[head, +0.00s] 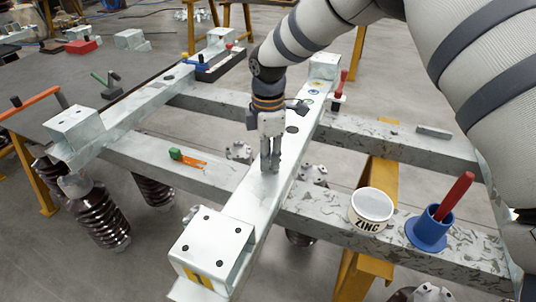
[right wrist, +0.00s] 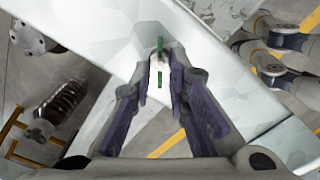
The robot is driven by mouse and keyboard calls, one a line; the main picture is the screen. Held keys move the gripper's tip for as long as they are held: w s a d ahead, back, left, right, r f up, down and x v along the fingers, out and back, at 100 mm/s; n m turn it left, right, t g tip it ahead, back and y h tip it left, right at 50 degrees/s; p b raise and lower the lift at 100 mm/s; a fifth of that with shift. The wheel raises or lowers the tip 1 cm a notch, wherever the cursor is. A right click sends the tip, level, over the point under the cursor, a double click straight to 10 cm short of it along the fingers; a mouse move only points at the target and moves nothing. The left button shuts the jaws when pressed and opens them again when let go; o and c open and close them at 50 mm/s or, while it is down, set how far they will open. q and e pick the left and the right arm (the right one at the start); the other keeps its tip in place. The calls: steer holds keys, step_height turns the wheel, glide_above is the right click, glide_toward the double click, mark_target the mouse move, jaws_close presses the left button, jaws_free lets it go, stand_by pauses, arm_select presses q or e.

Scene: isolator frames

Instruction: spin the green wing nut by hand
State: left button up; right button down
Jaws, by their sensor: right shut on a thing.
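My right gripper (head: 271,168) points down onto the top of the long galvanized beam (head: 241,205) in the head view. In the right wrist view the green wing nut (right wrist: 160,45) sits on a pale stud on the beam, its wings running up and down the picture. The fingertips of my right gripper (right wrist: 160,72) are on either side of it, shut on the nut. In the head view the gripper hides the nut. My left gripper is not in view.
A white ZINC tub (head: 370,208) and a blue holder (head: 428,232) with a red handle stand on the cross beam at right. A green and orange item (head: 187,158) lies on the left cross beam. Ribbed insulators (head: 97,215) hang below left. Open floor shows between beams.

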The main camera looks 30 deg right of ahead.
steer(key=n, duration=0.5)
steer(key=shift+s+f+n, duration=0.2)
steer(key=shift+s+n, duration=0.05)
steer(key=shift+n, duration=0.05)
steer(key=n, duration=0.5)
steer(key=shift+s+d, duration=0.1)
steer(key=shift+s, duration=0.05)
steer(key=n, duration=0.5)
steer(key=shift+s+d+n+b, duration=0.1)
steer(key=shift+n+b, duration=0.3)
steer(key=n, duration=0.4)
steer(key=shift+d, duration=0.15)
steer(key=n, duration=0.1)
steer(key=n+b, duration=0.1)
steer(key=n, duration=0.1)
steer(key=shift+d+f, duration=0.1)
steer(key=shift+f, duration=0.1)
steer(key=shift+d+f+n+b, duration=0.1)
steer(key=shift+n+b, duration=1.1)
steer(key=shift+r+n+b, duration=0.2)
steer(key=shift+n+b, duration=0.3)
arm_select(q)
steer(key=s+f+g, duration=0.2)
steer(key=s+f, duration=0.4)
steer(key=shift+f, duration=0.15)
arm_select(e)
steer(key=shift+r, duration=0.1)
